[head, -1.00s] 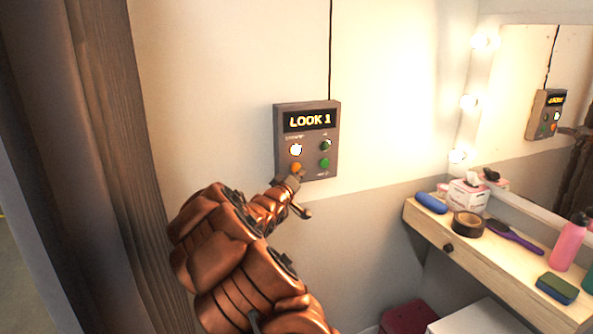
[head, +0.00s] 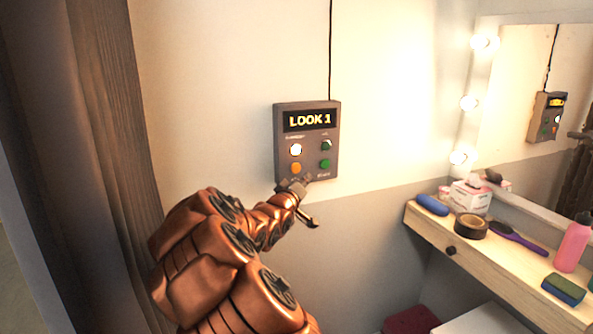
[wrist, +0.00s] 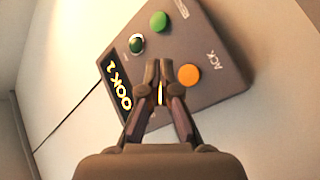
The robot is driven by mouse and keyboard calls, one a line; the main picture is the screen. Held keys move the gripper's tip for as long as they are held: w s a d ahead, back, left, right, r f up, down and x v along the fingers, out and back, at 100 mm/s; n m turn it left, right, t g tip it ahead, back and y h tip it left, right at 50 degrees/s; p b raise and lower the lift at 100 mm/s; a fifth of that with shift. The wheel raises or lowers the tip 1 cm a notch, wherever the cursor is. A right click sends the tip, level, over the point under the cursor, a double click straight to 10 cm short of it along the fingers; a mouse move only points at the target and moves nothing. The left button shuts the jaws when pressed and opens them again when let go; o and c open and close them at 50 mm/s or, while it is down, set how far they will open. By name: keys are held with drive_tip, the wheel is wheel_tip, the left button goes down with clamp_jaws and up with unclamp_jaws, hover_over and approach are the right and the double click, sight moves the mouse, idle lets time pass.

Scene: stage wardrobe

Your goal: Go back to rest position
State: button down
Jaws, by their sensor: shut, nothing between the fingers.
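My gripper (head: 299,184) is shut and empty just below the lower edge of a grey wall control box (head: 309,166). In the wrist view, my closed fingertips (wrist: 159,68) are in front of the tilted box (wrist: 215,62), beside the orange button (wrist: 189,75). They look apart from that button. The lit button is mostly hidden behind the fingers there.
A lit mirror (head: 540,130) stands behind. A red stool-like object (head: 412,320) is below.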

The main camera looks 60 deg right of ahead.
drive_tip(key=shift+a, duration=0.1)
idle(0.5)
drive_tip(key=w+a+f+n+t+y, duration=0.1)
drive_tip(key=w+a+f+t+y, duration=0.2)
drive_tip(key=a, duration=0.6)
drive_tip(key=w+a+f+t+y, duration=0.1)
drive_tip(key=w+a+f+y, duration=0.3)
drive_tip(key=a, duration=0.5)
drive_tip(key=s+a+f+n+g+y, duration=0.15)
drive_tip(key=a+y, duration=0.25)
drive_tip(key=a, duration=0.6)
drive_tip(key=s+a+f+y, duration=0.2)
drive_tip(key=a+y, duration=0.2)
drive_tip(key=a, duration=0.5)
drive_tip(key=s+a+f+n+g+y, duration=0.2)
drive_tip(key=s+a+f+g+y, duration=0.1)
drive_tip(key=s+a, duration=0.8)
drive_tip(key=s+a+g, duration=0.2)
drive_tip(key=s+a, duration=0.1)
drive_tip(key=s, duration=0.5)
drive_tip(key=s+a+n+g, duration=0.1)
drive_tip(key=s+a+g, duration=0.2)
drive_tip(key=s, duration=0.6)
drive_tip(key=shift+s+a, duration=0.15)
drive_tip(key=shift+a, duration=0.35)
